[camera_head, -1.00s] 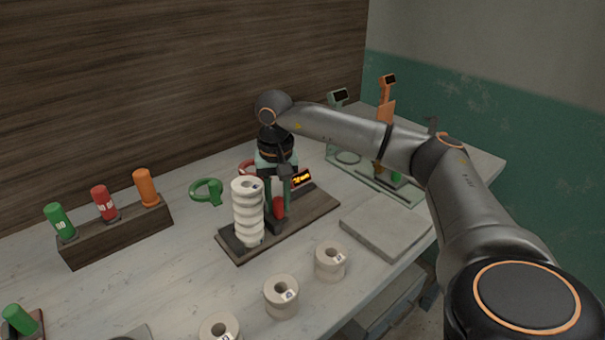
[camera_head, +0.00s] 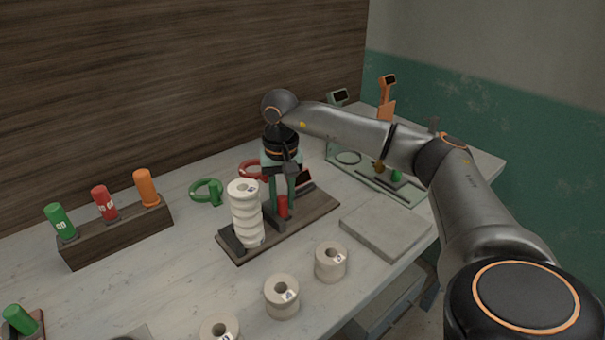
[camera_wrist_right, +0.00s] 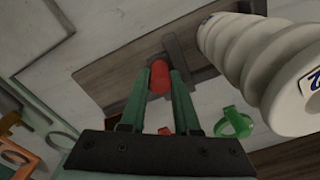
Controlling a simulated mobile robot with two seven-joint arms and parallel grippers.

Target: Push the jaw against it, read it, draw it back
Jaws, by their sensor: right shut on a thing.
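A white ribbed piece (camera_head: 245,212) stands on the dark wooden gauge base (camera_head: 318,212), leaning slightly left at its top. It also shows in the wrist view (camera_wrist_right: 262,65). A dark end block (camera_head: 230,240) is at its left and the dark sliding jaw (camera_head: 274,219) at its right, with a small gap to the jaw. My right gripper (camera_head: 281,197) points down, its green fingers shut on the red knob (camera_wrist_right: 159,78) beside the jaw. The gauge's display (camera_head: 305,180) looks dark, with no reading. My left gripper is not in view.
Several cream spools (camera_head: 331,262) lie along the front. A grey slab (camera_head: 388,231) is at the right. A wooden rack (camera_head: 117,232) holds green, red and orange cylinders at the left. Green (camera_head: 207,191) and red rings lie behind the gauge. A stand with a screen (camera_head: 339,97) is at the back.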

